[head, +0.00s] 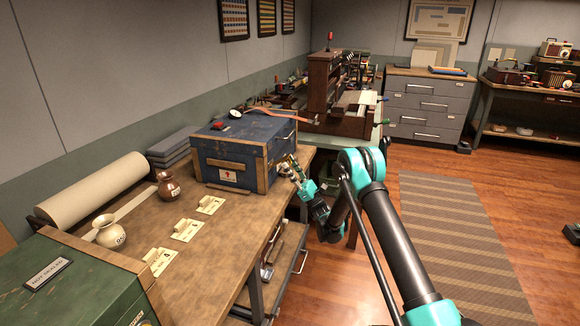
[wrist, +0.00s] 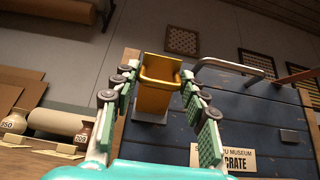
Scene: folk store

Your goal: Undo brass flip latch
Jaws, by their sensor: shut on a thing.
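The brass flip latch (wrist: 158,92) is a yellow metal loop on the blue crate, near the middle of the wrist view. My gripper (wrist: 161,88) has its green padded fingers on either side of the latch and is shut on it. In the head view my gripper (head: 288,167) is at the right end of the blue crate (head: 238,131), which stands on the workbench with its lid down. The latch is too small and too covered by the gripper there to tell its angle.
A metal handle (wrist: 228,66) and a white crate label (wrist: 240,158) are beside the latch. A brown vase (head: 168,187), a cream vase (head: 109,232), a paper roll (head: 95,190) and a green case (head: 70,285) share the workbench (head: 215,235). Open floor lies right of the bench.

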